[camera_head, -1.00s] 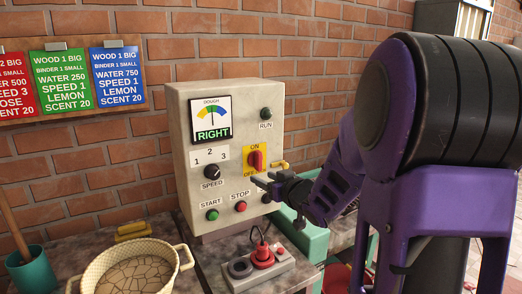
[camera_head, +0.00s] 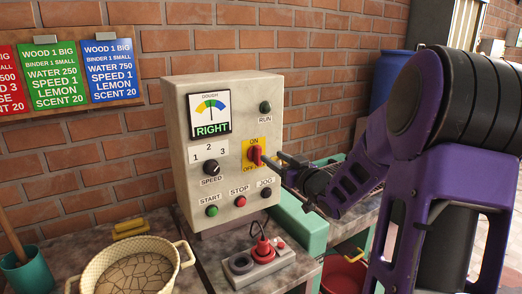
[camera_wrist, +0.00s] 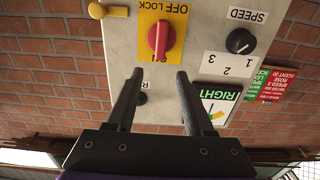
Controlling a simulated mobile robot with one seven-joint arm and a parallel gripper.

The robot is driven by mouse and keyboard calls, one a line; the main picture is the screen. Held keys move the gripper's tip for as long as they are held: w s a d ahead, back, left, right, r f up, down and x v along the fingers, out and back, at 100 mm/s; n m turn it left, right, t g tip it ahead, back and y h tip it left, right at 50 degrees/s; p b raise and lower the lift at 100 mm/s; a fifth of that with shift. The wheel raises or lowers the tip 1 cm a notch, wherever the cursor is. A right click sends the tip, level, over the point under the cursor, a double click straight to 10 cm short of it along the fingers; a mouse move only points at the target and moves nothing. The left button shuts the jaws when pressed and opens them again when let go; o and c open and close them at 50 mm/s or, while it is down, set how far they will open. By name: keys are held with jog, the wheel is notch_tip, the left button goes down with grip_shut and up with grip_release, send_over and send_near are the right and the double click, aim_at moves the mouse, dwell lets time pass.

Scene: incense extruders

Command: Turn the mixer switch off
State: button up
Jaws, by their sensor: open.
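The mixer switch (camera_head: 256,156) is a red knob on a yellow plate marked ON above and OFF below, on the right of the pale control box (camera_head: 230,100). In the wrist view, which is upside down, the red knob (camera_wrist: 159,40) has its handle upright along the ON–OFF line. The plate there reads OFF LOCK at the top; the ON word is partly covered. My gripper (camera_head: 278,160) is just right of the switch in the head view. In the wrist view my gripper (camera_wrist: 159,72) is open and empty, its fingertips apart and just short of the knob.
Speed dial (camera_head: 211,168), start (camera_head: 211,211), stop (camera_head: 240,201), jog (camera_head: 266,193) and run (camera_head: 265,107) controls surround the switch.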

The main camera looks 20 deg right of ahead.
aim_at(260, 148)
jog(key=w, duration=0.2)
jog(key=w+a, duration=0.1)
jog(key=w, duration=0.4)
jog(key=shift+w+a, duration=0.25)
jog(key=shift+w, duration=0.15)
jog(key=shift+c, duration=0.3)
grip_shut()
